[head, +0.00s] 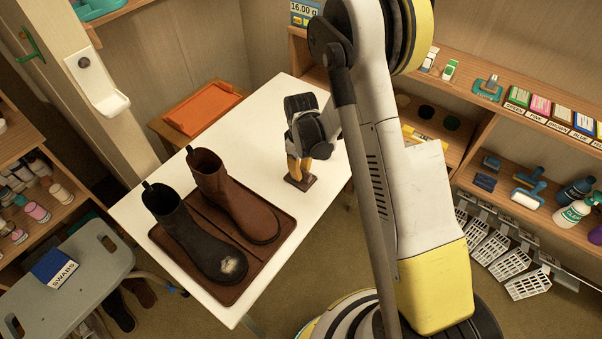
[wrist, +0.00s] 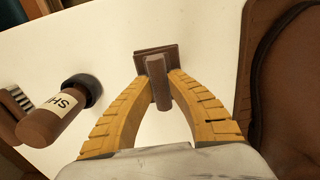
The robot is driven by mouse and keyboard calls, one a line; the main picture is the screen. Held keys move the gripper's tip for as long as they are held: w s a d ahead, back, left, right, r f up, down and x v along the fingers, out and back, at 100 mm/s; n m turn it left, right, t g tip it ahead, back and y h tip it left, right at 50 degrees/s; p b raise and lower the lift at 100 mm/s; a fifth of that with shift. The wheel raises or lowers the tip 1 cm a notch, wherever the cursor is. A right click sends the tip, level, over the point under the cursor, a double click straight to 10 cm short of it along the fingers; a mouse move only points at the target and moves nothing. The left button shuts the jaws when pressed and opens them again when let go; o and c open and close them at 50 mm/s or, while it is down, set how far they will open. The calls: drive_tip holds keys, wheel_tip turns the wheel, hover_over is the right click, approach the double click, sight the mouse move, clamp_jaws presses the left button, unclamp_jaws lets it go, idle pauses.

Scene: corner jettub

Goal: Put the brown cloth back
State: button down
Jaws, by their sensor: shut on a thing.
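My gripper (head: 298,172) points down over the white table, and it also shows in the wrist view (wrist: 158,84). Its yellow fingers are shut on a dark brown piece with a flat square base and an upright block, which I take for the brown cloth (head: 301,184). In the wrist view the brown cloth (wrist: 157,92) has its block between the fingertips. I cannot tell whether its base touches the tabletop. On the right-hand shelf, a row of coloured slots (head: 550,108) has labels including GREEN, PINK, BROWN and BLUE. The BROWN slot's contents are unclear.
Two boots (head: 235,195) stand on a brown tray (head: 185,252) on the white table (head: 262,110). A brown bottle (wrist: 52,120) and a brush (wrist: 14,100) lie left in the wrist view. My arm blocks part of the right shelf (head: 470,85).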

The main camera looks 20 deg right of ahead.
drive_tip(key=shift+r, duration=0.1)
drive_tip(key=shift+f, duration=0.25)
drive_tip(key=c, duration=1.4)
unclamp_jaws()
drive_tip(key=shift+r, duration=0.1)
drive_tip(key=shift+r, duration=0.15)
